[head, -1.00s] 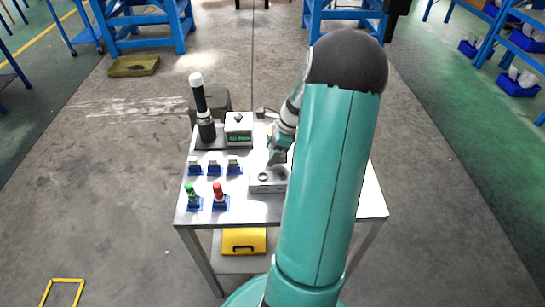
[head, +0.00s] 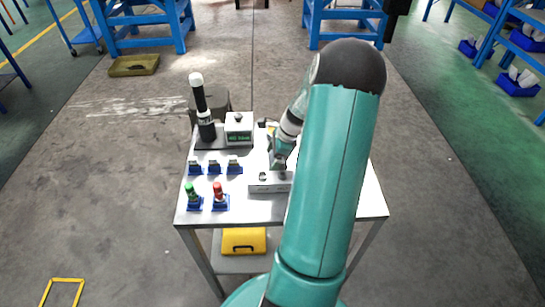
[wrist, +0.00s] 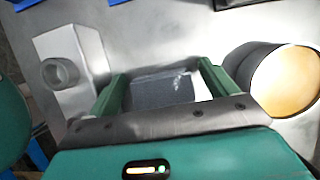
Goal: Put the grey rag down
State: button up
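My gripper (wrist: 163,78) points down over the metal table top in the wrist view, with its two green fingers wide apart. A dark grey patch (wrist: 158,92), which looks like the grey rag, lies between the fingers. A light strip shows between it and the right finger. Its lower edge is hidden by the gripper body. In the head view my gripper (head: 280,152) is above the table, just behind the pale block with round holes, and the rag cannot be made out there.
The pale block (head: 268,182) also shows left of my fingers in the wrist view (wrist: 72,70). A round orange-topped container (wrist: 285,82) stands close on the right. On the table (head: 255,208) are a black-and-white cylinder (head: 203,108), a white device (head: 239,128) and several small blue holders.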

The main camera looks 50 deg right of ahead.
jog(key=v, duration=1.2)
jog(key=w+a+r+n+h, duration=0.1)
jog(key=w+a+r+n, duration=0.1)
jog(key=a+r+n, duration=0.35)
jog(key=w+a+r+n+g, duration=0.1)
jog(key=a+r+n, duration=0.1)
jog(key=a, duration=0.6)
jog(key=w+a+r+n+h, duration=0.1)
jog(key=w+a+r+n, duration=0.1)
jog(key=a+r+n, duration=0.35)
jog(key=s+a+r+n+t, duration=0.1)
jog(key=s+a+n, duration=0.2)
jog(key=a+n, duration=0.2)
jog(key=s+a+r+n+t, duration=0.1)
jog(key=s+a+n, duration=0.2)
jog(key=a, duration=0.7)
jog(key=s+a+r+n+t+h, duration=0.1)
jog(key=s+a+n, duration=0.3)
jog(key=a+n, duration=0.2)
jog(key=shift+a+r+n, duration=0.25)
jog(key=shift+a+n, duration=0.15)
jog(key=shift+a, duration=0.35)
